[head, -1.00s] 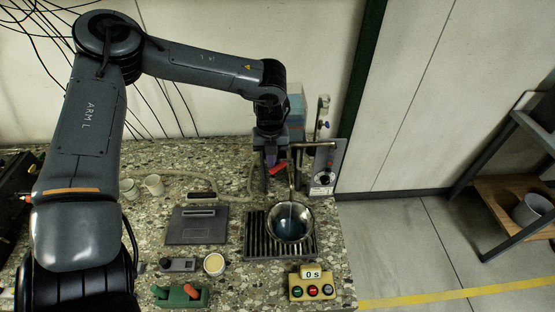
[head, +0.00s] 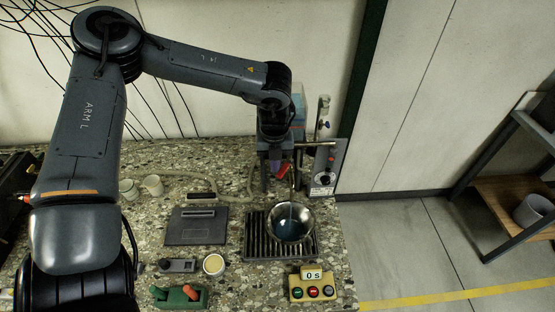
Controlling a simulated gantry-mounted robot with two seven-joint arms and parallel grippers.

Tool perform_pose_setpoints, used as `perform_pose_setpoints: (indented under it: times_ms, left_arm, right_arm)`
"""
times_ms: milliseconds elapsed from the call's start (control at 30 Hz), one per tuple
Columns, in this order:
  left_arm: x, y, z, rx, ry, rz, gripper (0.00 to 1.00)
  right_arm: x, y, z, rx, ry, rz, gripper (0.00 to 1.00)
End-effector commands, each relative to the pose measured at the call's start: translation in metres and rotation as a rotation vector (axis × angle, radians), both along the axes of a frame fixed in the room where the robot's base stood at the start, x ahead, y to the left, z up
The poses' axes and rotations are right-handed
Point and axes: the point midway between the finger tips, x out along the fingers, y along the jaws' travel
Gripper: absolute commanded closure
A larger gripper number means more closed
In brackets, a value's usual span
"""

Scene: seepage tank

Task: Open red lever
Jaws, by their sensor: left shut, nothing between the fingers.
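The red lever (head: 283,169) sits at the tap above the metal bowl (head: 290,236), at the right part of the counter. My left gripper (head: 272,184) points down right beside the lever, on its left side. Its fingers are shut with nothing between them. It looks very close to the lever, but I cannot tell whether they touch. The gripper body and wrist hide part of the tap and the blue tank (head: 298,104) behind. A thin stream seems to fall from the spout into the bowl, which holds dark bluish liquid. My right gripper is not in view.
The bowl stands on a slotted drain grate (head: 254,247). A panel with a dial (head: 326,170) stands just right of the tap. A yellow timer box (head: 313,288) reads 0 s. A dark scale (head: 197,226), cups (head: 152,186) and a green block (head: 180,297) lie to the left.

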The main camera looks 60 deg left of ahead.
Motion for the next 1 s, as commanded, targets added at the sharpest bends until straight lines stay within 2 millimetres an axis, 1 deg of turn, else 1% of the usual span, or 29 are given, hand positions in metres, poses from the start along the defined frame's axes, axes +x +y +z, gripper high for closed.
perform_pose_setpoints:
  times_ms: [300,767,1000]
  left_arm:
    - [0.004,-0.016,-0.001,-0.001,0.000,-0.004,1.00]
    - [0.005,-0.018,-0.001,-0.001,0.000,-0.002,1.00]
    - [0.011,-0.027,-0.001,0.000,-0.001,-0.003,1.00]
  right_arm:
    - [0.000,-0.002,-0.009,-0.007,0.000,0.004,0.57]
    - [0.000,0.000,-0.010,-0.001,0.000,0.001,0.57]
    - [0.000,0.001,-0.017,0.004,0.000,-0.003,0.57]
